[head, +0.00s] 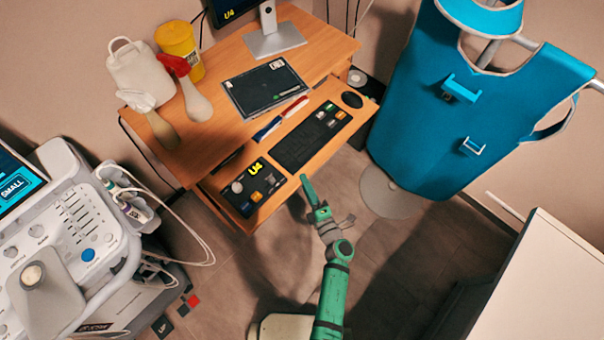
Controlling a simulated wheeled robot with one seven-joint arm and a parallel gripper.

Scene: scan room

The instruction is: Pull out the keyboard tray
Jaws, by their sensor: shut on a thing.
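The wooden keyboard tray (291,188) sits below the desk top (213,136) and sticks out from under it in the head view. It carries a black keyboard (311,136), a dark control pad (253,187) with coloured keys, and a black mouse (352,99). My green gripper (306,182) is at the front edge of the tray, near its middle, between the pad and the keyboard. It is shut on the tray's edge. The exact contact is small and partly hidden by the fingers.
An ultrasound console (75,243) is at left, a blue apron on a stand (435,130) at right. Open floor lies before the tray.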

